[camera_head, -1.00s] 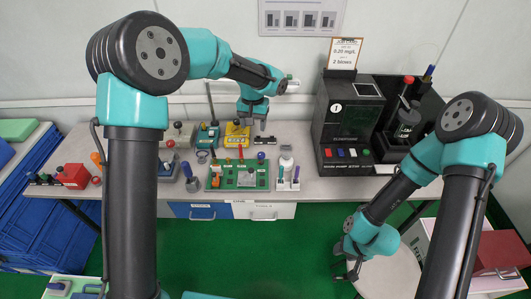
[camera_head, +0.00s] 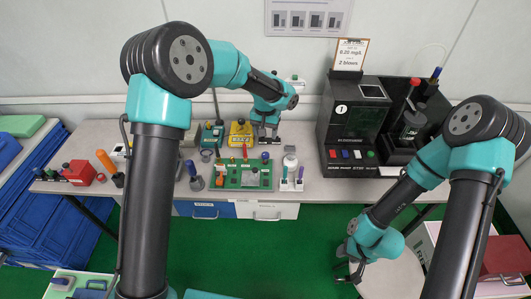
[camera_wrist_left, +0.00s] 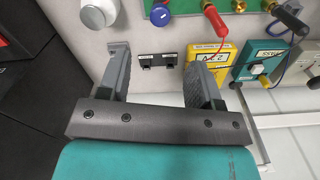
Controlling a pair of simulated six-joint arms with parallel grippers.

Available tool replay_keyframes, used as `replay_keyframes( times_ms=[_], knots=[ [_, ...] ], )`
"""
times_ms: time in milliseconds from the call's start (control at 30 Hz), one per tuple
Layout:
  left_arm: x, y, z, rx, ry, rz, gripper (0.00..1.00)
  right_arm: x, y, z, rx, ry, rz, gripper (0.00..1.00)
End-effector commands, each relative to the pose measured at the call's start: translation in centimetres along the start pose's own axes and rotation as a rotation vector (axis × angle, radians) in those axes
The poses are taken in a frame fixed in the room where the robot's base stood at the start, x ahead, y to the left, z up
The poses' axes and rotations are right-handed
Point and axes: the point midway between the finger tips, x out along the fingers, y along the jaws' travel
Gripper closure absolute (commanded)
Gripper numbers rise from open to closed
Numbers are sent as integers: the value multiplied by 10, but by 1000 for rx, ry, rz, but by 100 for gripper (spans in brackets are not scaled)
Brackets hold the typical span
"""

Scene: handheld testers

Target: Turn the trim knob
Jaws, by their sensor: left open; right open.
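I cannot tell for sure which part is the trim knob. A small black module with two dark raised parts and white labels (camera_wrist_left: 158,60) lies on the bench between my left fingers in the left wrist view. My left gripper (camera_head: 268,137) is open and empty over that spot, pointing down; its spread fingers also show in the left wrist view (camera_wrist_left: 160,72). The module is mostly hidden by the gripper in the head view. My right gripper (camera_head: 346,272) is open and empty, low beside the round stool, away from the bench.
A yellow meter (camera_wrist_left: 204,60) stands close to one left finger, with a teal tester (camera_wrist_left: 262,58) beyond it. A black machine (camera_head: 346,142) stands to the right.

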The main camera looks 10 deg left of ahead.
Motion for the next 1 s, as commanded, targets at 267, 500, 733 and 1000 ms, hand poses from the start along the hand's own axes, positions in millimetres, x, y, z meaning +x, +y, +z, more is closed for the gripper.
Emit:
replay_keyframes(
  times_ms=[267, 500, 733, 1000],
  knots=[
    [49, 0, 0, 0, -3, -1, 41, 0, 0, 0, 0, 0, 0, 53],
    [89, 0, 1, 1, -4, -1, 41, 0, 0, 0, 0, 0, 0, 53],
    [111, 0, 0, 0, 0, 0, 41, 0, 0, 0, 0, 0, 0, 53],
    [114, 0, 0, 0, 1, 0, 41, 0, 0, 0, 0, 0, 0, 53]
  ],
)
